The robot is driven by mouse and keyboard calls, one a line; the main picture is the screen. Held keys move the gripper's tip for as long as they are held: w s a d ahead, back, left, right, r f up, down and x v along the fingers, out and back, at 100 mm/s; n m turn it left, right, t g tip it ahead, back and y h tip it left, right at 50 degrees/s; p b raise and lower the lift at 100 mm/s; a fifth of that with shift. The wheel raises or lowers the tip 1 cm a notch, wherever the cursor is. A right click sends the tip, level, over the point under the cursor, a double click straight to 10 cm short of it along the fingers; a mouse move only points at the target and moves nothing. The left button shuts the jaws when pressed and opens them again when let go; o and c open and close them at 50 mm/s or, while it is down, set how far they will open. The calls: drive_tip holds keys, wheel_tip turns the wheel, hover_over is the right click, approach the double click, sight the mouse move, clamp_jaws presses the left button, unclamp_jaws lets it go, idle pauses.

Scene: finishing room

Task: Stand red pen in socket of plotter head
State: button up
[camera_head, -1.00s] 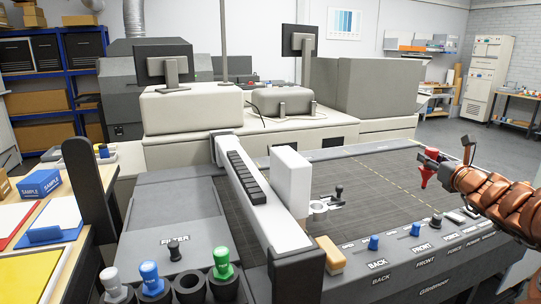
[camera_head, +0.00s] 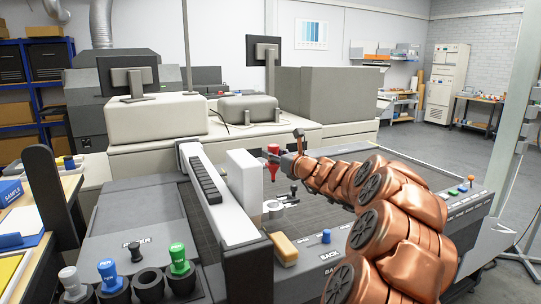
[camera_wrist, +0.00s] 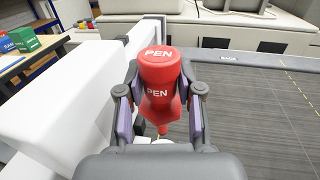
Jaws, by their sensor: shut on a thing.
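My gripper (camera_head: 275,161) is shut on the red pen (camera_head: 272,152) and holds it upright, tip down. In the wrist view the pen (camera_wrist: 158,68) sits between the two fingers of my gripper (camera_wrist: 160,100), its cap facing the camera. The plotter head is a white upright block (camera_head: 243,180) on the long white gantry. The pen tip is above the socket, with a gap; exact alignment cannot be told.
White, blue and green pens stand in the holder row (camera_head: 146,281) at the front left; one cup there is empty. A small black knobbed lever (camera_head: 293,193) is beside the socket. A tan block (camera_head: 284,247) lies on the front panel. The dark bed is mostly clear.

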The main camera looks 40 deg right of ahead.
sight(274, 181)
drive_tip(key=shift+f+b, duration=2.65)
drive_tip(key=shift+f, duration=0.3)
drive_tip(key=shift+a+r, duration=0.1)
drive_tip(key=shift+r, duration=0.2)
drive_tip(key=shift+f, duration=0.3)
drive_tip(key=shift+f+b, duration=0.8)
drive_tip(key=shift+f, duration=0.5)
drive_tip(key=shift+s+f, duration=0.1)
drive_tip(key=shift+f, duration=0.15)
drive_tip(key=shift+f+b, duration=0.45)
drive_tip(key=shift+f+b, duration=1.25)
drive_tip(key=shift+f, duration=0.7)
drive_tip(key=o, duration=1.2)
